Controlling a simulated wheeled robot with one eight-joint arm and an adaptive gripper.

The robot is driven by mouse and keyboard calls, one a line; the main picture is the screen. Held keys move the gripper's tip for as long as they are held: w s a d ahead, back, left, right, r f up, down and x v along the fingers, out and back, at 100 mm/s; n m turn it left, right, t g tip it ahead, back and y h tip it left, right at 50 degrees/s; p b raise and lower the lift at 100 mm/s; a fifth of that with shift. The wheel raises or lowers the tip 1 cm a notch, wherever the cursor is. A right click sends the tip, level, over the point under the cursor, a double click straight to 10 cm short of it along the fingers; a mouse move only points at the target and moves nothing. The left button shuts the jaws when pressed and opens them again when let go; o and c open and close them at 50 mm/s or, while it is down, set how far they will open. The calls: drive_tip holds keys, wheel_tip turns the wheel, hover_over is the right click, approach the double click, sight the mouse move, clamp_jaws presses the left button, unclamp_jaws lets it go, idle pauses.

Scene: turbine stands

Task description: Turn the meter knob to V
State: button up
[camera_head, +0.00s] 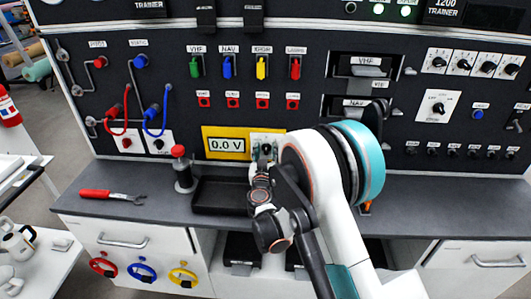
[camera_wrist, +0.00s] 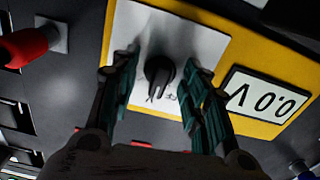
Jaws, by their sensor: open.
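The meter is a yellow panel (camera_head: 211,133) with a display reading 0.0 V (camera_head: 227,145). In the wrist view the yellow panel (camera_wrist: 262,50) and display (camera_wrist: 264,98) also show. The black meter knob (camera_wrist: 160,72) sits on a white plate (camera_wrist: 207,42) and shows between my fingers. Its marks are partly hidden and too blurred to read. My gripper (camera_wrist: 163,85) is open, its teal-padded fingers on either side of the knob, with gaps to it on both sides.
A black tray (camera_head: 218,196) and a red-topped grey post (camera_head: 182,168) stand on the bench below the meter. Red-handled pliers or a wrench (camera_head: 110,195) lie further left. A red part (camera_wrist: 25,46) sticks out at the left in the wrist view.

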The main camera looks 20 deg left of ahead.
sight(266, 152)
drive_tip(key=shift+v, duration=2.5)
